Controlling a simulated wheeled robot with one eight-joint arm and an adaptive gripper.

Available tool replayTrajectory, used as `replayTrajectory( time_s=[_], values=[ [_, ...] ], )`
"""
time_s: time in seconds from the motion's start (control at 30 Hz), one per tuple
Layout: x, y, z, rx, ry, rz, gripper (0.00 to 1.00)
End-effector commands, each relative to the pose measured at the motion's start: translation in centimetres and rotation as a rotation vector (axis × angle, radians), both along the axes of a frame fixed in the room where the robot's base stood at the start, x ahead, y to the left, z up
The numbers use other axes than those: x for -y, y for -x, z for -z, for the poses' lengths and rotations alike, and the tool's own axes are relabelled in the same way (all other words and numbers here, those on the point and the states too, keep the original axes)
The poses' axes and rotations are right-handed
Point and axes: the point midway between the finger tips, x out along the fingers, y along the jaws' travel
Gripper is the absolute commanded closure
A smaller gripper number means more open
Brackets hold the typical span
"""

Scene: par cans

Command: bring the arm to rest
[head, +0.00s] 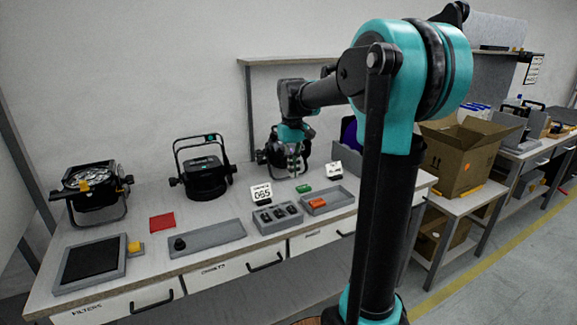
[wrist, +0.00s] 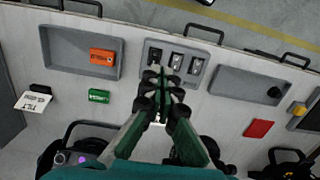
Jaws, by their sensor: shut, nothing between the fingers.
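My gripper (head: 293,168) is shut and empty, held above the back of the workbench (head: 140,207) in the head view. Part of the bench behind the arm is hidden.
Par cans (head: 90,190) (head: 203,178) stand along the bench's back, one partly behind my gripper. Grey trays (head: 337,208) (head: 207,238), a red square (head: 162,222), an orange block (head: 317,203), a green block (head: 304,188) and a 065 card (head: 261,193) lie around. A cardboard box (head: 455,160) stands right.

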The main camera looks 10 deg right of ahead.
Motion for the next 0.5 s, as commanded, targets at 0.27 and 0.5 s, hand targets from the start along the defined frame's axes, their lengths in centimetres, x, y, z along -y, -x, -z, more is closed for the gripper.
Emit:
replayTrajectory(
  time_s=[0.27, 0.5],
  values=[
    [1.9, 5.9, 5.9, 0.124, -0.015, 0.090, 1.00],
    [3.8, 15.1, 14.1, 0.304, -0.044, 0.220, 1.00]
  ],
)
